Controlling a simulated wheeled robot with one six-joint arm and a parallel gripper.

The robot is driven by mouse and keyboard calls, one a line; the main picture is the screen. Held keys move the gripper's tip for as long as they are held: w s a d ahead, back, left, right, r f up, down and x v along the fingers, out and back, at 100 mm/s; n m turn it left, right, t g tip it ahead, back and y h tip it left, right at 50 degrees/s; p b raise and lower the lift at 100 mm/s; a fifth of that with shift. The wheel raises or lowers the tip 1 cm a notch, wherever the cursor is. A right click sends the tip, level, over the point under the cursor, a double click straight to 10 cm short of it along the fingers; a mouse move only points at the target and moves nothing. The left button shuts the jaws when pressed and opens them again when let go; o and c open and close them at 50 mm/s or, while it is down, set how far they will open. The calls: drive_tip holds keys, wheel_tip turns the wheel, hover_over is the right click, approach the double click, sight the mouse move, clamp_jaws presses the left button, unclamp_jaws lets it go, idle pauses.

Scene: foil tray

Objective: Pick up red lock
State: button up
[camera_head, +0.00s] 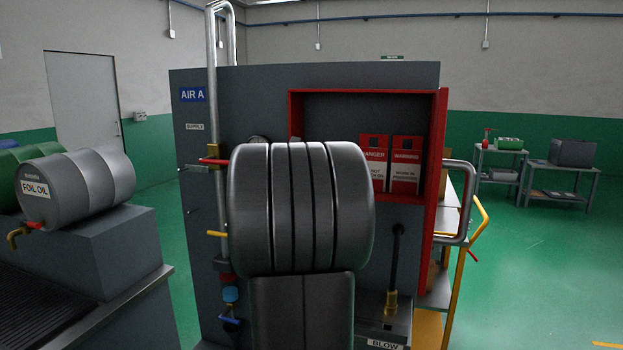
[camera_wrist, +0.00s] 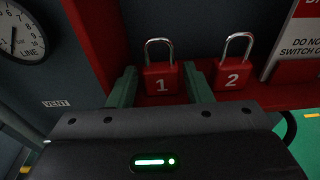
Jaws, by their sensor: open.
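Two red padlocks with silver shackles show in the wrist view. Red lock 1 (camera_wrist: 160,79) sits near the middle, and red lock 2 (camera_wrist: 232,77) sits to its right. My gripper (camera_wrist: 161,88) is open, its two greenish fingers on either side of lock 1 in the picture. The right finger lies between the two locks. I cannot tell whether the fingers touch lock 1 or how deep they reach. In the head view my own arm hides the gripper and both locks.
A red open-fronted box (camera_head: 437,130) on the dark panel (camera_head: 260,90) holds danger and warning tags (camera_head: 406,165). A white sign (camera_wrist: 301,45) is right of lock 2. A gauge (camera_wrist: 20,32) is at left. Pipes with red and yellow valve handles run left of my arm.

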drive_tip(key=shift+x, duration=1)
drive_tip(key=c, duration=0.8)
drive_tip(key=shift+o, duration=0.2)
drive_tip(key=shift+s+r, duration=0.1)
drive_tip(key=shift+r, duration=0.1)
